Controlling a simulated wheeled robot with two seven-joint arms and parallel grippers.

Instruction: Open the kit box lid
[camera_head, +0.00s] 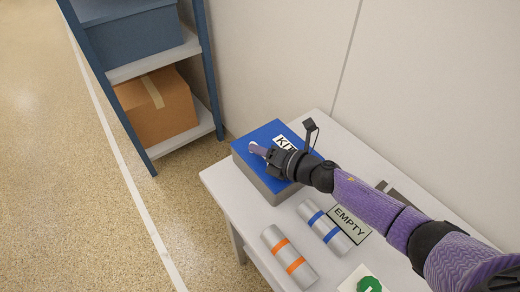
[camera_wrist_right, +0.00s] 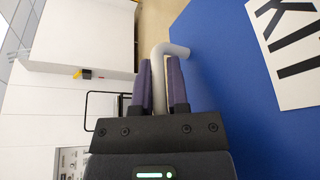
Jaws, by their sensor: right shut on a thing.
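The kit box (camera_head: 258,178) has grey sides and a blue lid (camera_head: 270,131) with a white KIT label (camera_head: 284,141). It stands at the far left end of the white table, and its lid looks closed. A light grey bent handle (camera_wrist_right: 172,50) stands out at the lid's edge in the right wrist view. My right gripper (camera_head: 260,151) is over the box's left part. Its purple fingers (camera_wrist_right: 161,85) are shut on the handle, one on each side. The blue lid (camera_wrist_right: 235,80) and label (camera_wrist_right: 290,45) also fill the right side of the wrist view. My left gripper is not in view.
On the white table (camera_head: 235,205) lie an orange-banded roll (camera_head: 288,256), a blue-banded roll (camera_head: 325,228), an EMPTY sign (camera_head: 349,222) and a card with a green mark (camera_head: 368,285). A blue shelf rack (camera_head: 210,75) holding a cardboard box (camera_head: 158,108) stands behind left. A wall is behind the table.

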